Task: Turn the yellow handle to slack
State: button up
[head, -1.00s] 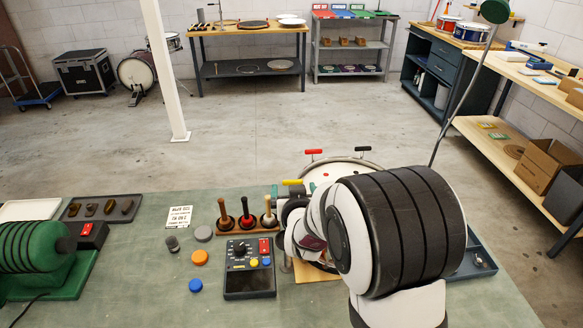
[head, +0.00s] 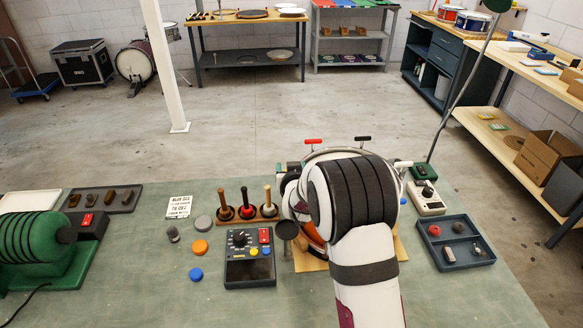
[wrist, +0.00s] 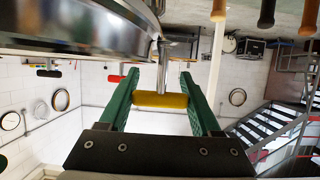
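The yellow handle (wrist: 160,100) is a short crossbar on a metal rod beside the shiny drum rim (wrist: 90,35) in the wrist view. The green fingers of my gripper (wrist: 161,92) stand one at each end of the bar, with the tips reaching past it. The bar fills nearly the whole gap; I cannot tell whether the fingers press on it. In the head view my arm hides the yellow handle and most of the drum. The drum's pale hoop (head: 335,151) shows behind my arm.
A red handle (head: 313,141) and a black handle (head: 363,139) stand at the drum's far side. Mallets in a wooden rack (head: 265,217), a dark control box (head: 250,270) and a funnel-like dark stand (head: 287,232) are to its left. A blue tray (head: 448,263) lies right.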

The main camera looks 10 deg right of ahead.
jog(key=c, duration=0.7)
jog(key=shift+o, duration=0.2)
jog(key=shift+a+n+y, duration=0.2)
jog(key=shift+n+y, duration=0.6)
jog(key=shift+y, duration=0.1)
jog(key=o, duration=1.4)
jog(key=v, duration=1.5)
jog(key=shift+s+r, duration=0.3)
